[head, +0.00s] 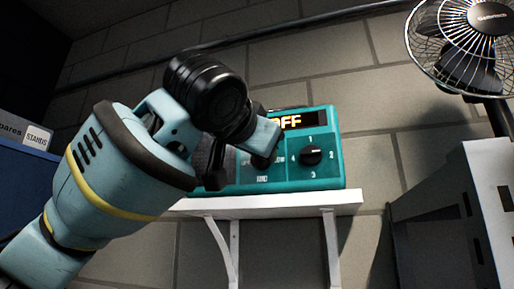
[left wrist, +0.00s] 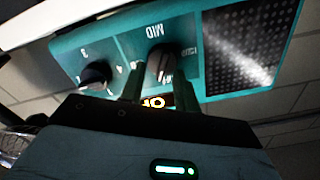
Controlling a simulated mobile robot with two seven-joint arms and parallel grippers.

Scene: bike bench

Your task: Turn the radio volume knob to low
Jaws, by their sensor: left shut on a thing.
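The teal radio (head: 330,177) sits on a white wall shelf, its display (head: 290,121) lit with orange letters, partly covered, ending in "FF". The view is upside down there, with "MID" readable beside the knob. Which mark the knob points to is unclear. My right gripper is in neither view.
A second black knob (head: 311,155) with numbers around it is right of the gripper. The speaker grille (left wrist: 250,45) is on the knob's other side. The white shelf (head: 270,201) juts out below. A wire fan (head: 470,45) stands at the upper right.

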